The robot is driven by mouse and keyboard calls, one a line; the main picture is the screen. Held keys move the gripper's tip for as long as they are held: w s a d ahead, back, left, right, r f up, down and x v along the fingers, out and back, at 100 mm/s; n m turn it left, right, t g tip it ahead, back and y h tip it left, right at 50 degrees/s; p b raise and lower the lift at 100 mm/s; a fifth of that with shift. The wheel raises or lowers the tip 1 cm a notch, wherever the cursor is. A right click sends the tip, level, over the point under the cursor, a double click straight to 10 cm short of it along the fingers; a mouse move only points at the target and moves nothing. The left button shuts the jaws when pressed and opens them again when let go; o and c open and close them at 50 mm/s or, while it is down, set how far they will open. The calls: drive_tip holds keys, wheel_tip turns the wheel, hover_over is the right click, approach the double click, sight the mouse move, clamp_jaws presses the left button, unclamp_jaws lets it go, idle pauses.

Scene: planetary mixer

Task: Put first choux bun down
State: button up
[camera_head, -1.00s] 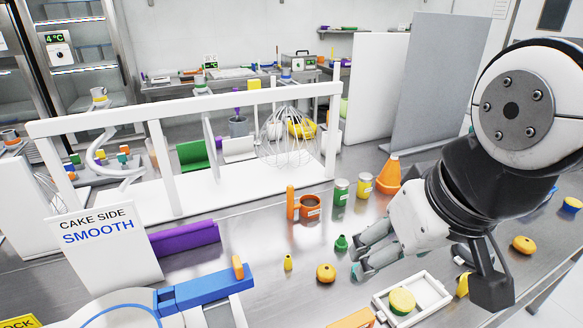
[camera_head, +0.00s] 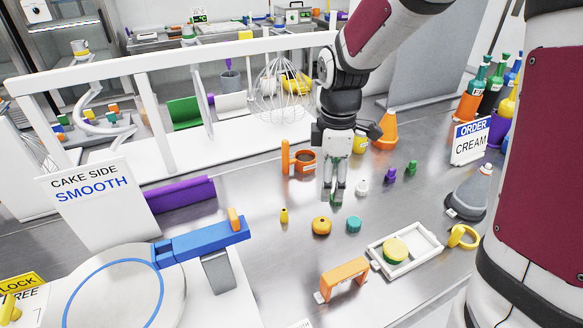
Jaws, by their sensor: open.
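A golden-orange round bun (camera_head: 321,226) sits on the steel table, apart from my gripper. A teal ridged piece (camera_head: 354,225) stands just right of it. A yellow round piece with a green edge (camera_head: 396,249) sits in the white tray (camera_head: 430,241). I cannot tell whether this is also a bun. My gripper (camera_head: 335,188) points down over the table, behind the bun, with its two fingers close to a small green nozzle (camera_head: 337,199). The gripper is open and no bun shows between its fingers. My arm hides part of the right side of the table.
A small yellow nozzle (camera_head: 284,216) stands left of the bun. An orange arch (camera_head: 345,275) and a yellow ring (camera_head: 463,237) flank the tray. White and purple nozzles and an orange cup (camera_head: 305,161) stand near my gripper. A white rail frame (camera_head: 180,59) borders the back.

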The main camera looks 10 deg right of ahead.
sight(322, 220)
drive_tip(key=shift+n, duration=0.5)
drive_tip(key=f, duration=0.5)
drive_tip(key=w+f, duration=0.1)
drive_tip(key=f, duration=0.9)
drive_tip(key=shift+w+a+f, duration=0.1)
drive_tip(key=shift+w+f, duration=0.05)
drive_tip(key=shift+f, duration=0.2)
drive_tip(key=c, duration=0.9)
